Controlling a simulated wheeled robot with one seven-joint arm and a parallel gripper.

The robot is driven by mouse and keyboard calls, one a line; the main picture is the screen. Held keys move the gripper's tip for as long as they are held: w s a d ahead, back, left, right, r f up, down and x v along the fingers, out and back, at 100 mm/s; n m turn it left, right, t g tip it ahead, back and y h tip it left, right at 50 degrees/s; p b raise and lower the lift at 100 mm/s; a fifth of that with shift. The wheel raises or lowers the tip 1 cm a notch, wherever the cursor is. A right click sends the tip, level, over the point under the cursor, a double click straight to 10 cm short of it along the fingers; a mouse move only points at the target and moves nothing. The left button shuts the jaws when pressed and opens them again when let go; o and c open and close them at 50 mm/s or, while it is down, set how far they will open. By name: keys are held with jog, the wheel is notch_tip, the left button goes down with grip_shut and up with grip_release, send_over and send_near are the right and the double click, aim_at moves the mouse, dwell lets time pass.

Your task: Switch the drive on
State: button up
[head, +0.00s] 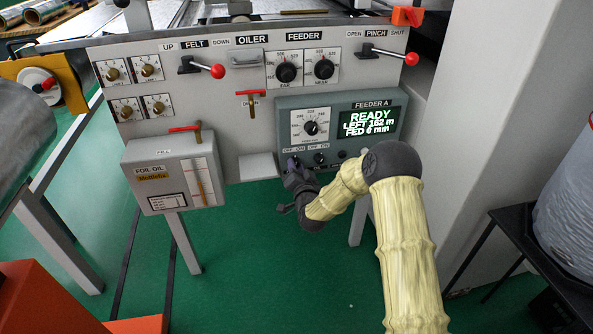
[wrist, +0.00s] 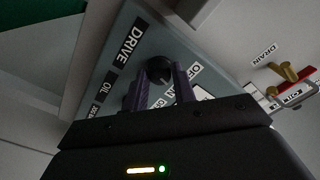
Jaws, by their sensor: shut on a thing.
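The Feeder A box (head: 279,125) is a grey control panel on the machine front. Its display (head: 369,121) reads READY, LEFT 162 m, FED 0 mm. My gripper (head: 293,163) is at the box's lower left, under the left OFF ON label. In the wrist view, the black drive knob (wrist: 158,70) sits between my purple fingers, beside the DRIVE label (wrist: 129,43). The fingers are shut on it. My gripper mostly hides this knob in the head view, and I cannot tell which way it points.
A second small black knob (head: 320,158) with its own OFF ON label is just right of my gripper. The foil oil box (head: 175,172) hangs at left. A red-handled drain valve (head: 251,97) is above. Green floor (head: 262,260) lies open below.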

jog(key=shift+m+b, duration=0.35)
jog(key=shift+m, duration=1.55)
jog(key=o, duration=1)
jog(key=shift+s, duration=0.1)
jog(key=p+v, duration=0.2)
jog(key=v, duration=1.5)
jog(key=shift+s+d, duration=0.1)
